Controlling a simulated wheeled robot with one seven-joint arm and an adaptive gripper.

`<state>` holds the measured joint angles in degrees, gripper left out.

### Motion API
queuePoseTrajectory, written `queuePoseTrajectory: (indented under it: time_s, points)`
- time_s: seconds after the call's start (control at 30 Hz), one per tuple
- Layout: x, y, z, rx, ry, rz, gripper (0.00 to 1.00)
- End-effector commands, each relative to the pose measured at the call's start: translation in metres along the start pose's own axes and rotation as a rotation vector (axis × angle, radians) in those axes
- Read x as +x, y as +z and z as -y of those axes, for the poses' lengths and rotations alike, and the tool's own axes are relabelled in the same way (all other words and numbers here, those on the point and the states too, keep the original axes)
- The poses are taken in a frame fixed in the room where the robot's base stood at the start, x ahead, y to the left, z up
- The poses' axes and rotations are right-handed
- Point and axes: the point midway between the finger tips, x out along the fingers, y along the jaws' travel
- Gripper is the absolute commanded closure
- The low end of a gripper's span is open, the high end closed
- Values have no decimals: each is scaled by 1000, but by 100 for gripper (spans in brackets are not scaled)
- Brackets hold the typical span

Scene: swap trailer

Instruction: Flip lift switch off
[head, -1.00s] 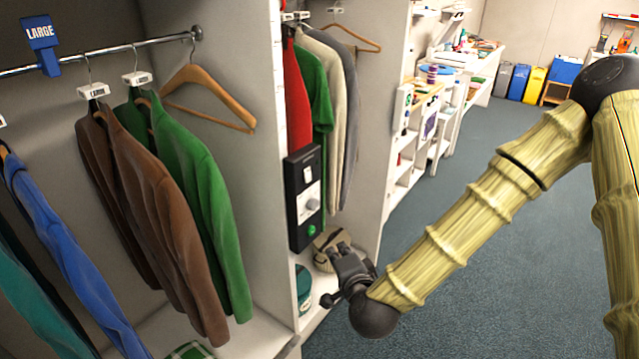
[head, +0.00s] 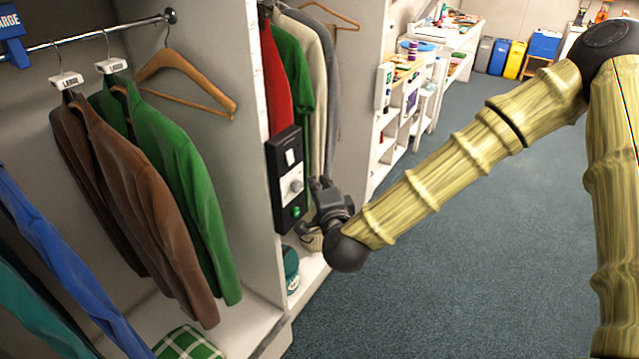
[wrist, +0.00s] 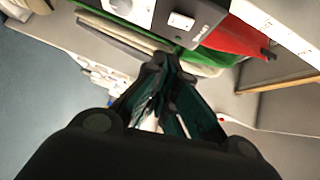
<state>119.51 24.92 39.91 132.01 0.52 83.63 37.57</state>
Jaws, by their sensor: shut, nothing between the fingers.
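A black control panel (head: 285,170) is mounted on the front edge of the closet divider in the head view. It has a white rocker switch (head: 290,157) near the top, a pale round knob (head: 296,186) below it and a green button or lamp (head: 297,211) at the bottom. My gripper (head: 320,186) is just right of the panel, about level with the knob, its fingers pointing up. In the wrist view my gripper (wrist: 160,64) is shut and empty, its tips just below the panel (wrist: 208,18) and its white switch (wrist: 181,21), apparently not touching them.
Brown and green jackets (head: 160,180) hang on a rail at left. Red, green and pale clothes (head: 312,80) hang behind the panel. A teal container (head: 291,268) stands on the low shelf below it. Open blue carpet (head: 440,260) lies to the right.

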Motion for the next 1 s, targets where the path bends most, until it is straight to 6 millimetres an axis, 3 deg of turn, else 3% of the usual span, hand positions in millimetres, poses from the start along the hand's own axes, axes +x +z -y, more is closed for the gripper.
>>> queuePoseTrajectory:
  time_s: [0.4,0.7,1.0]
  points:
    - [69,1,3,-2,-1,0,100]
    - [90,25,1,-1,1,1,100]
    - [94,29,0,-1,-1,0,100]
